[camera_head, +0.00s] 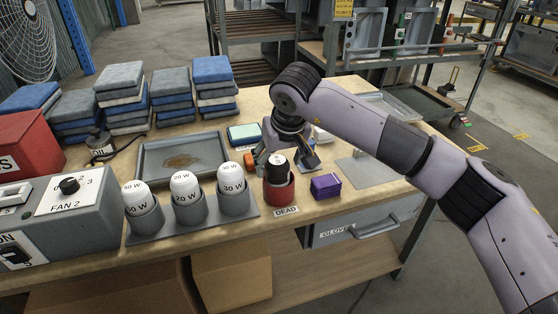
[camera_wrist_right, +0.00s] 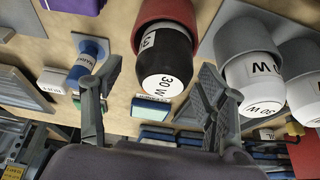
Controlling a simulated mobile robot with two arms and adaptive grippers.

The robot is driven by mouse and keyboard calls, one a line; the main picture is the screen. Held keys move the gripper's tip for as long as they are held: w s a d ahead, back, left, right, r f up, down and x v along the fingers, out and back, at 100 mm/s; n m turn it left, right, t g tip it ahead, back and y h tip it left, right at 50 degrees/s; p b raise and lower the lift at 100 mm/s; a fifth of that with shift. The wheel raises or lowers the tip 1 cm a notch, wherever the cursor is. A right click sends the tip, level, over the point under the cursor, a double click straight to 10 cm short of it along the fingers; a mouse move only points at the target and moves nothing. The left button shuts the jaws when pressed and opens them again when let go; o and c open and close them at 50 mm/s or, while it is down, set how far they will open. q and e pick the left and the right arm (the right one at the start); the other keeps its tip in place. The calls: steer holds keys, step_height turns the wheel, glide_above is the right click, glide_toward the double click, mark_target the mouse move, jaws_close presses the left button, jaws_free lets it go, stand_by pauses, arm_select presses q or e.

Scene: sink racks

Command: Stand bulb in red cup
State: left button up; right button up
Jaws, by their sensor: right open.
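The red cup (camera_head: 279,196) stands near the table's front edge behind a "DEAD" label. A dark bulb (camera_head: 277,170) with a white 30 W cap sits upright in it; its base is hidden inside. In the right wrist view the dark bulb (camera_wrist_right: 164,60) projects from the red cup (camera_wrist_right: 168,12). My right gripper (camera_head: 288,152) is open at the bulb's top, just behind it in the head view. In the wrist view its fingers (camera_wrist_right: 155,95) are apart, one to each side of the bulb, with visible gaps. My left gripper is not in view.
Several white bulbs (camera_head: 185,183) stand in grey cups (camera_head: 190,207) left of the red cup. A purple box (camera_head: 326,186) is close on its right. A grey tray (camera_head: 150,178) lies behind the grey cups. Stacks of blue and grey cloths (camera_head: 172,95) stand farther back.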

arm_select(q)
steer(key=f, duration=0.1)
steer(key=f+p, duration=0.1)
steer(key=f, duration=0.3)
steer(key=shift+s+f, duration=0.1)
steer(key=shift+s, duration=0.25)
arm_select(e)
steer(key=v, duration=1.2)
steer(key=shift+r, duration=0.35)
